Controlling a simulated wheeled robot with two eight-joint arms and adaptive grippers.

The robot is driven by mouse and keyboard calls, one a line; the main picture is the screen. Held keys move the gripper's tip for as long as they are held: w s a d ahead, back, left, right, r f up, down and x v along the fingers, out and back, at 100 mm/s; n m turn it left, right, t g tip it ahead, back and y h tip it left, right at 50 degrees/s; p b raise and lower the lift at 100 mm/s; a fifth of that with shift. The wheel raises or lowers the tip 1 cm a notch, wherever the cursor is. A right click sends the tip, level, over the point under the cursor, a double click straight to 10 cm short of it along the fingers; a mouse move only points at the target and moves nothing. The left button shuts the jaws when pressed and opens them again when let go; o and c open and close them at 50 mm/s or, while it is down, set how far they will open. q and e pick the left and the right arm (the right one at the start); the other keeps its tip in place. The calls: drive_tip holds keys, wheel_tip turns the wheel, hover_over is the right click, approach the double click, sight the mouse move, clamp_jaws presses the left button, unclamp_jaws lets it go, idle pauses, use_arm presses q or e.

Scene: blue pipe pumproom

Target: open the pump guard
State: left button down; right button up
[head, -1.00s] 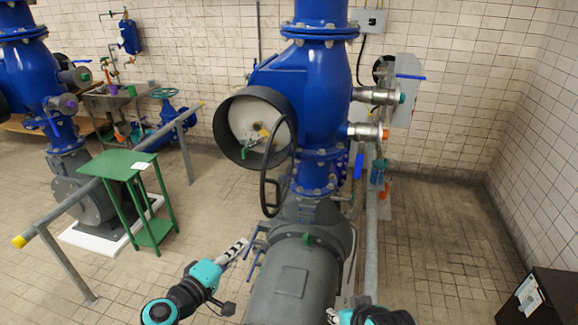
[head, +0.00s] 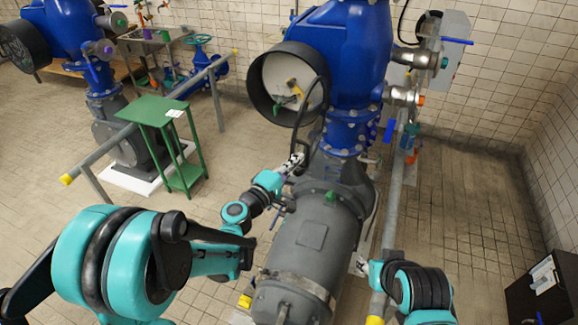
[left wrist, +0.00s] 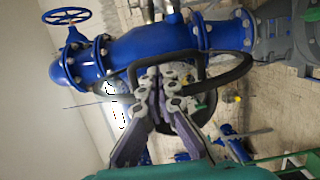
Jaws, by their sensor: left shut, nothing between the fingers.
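The blue pump body (head: 343,50) stands upright at the centre of the head view. A round black open-fronted housing (head: 258,88) sticks out of its left side, with a pale face inside. A black looped bar (head: 325,100) hangs at its front; I cannot tell which part is the guard. My left gripper (head: 294,160) is shut and empty at the lower end of this loop. In the left wrist view its fingers (left wrist: 166,85) overlap the black loop (left wrist: 238,72); I cannot tell whether they touch. My right gripper (head: 361,265) is low, beside the grey pump casing (head: 312,236), its fingers barely seen.
A green stand (head: 158,110) and a grey rail (head: 150,115) stand to the left. A grey pipe (head: 393,200) runs along the right of the pump. A dark box (head: 543,292) is at the lower right.

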use_arm(q)
drive_tip(key=shift+w+d, duration=0.1)
drive_tip(key=shift+w, duration=0.1)
drive_tip(key=shift+d, duration=0.1)
drive_tip(key=s+d+b, duration=0.1)
drive_tip(key=d, duration=0.6)
drive_tip(key=shift+s+d+b, duration=0.3)
drive_tip(key=shift+d+b, duration=0.1)
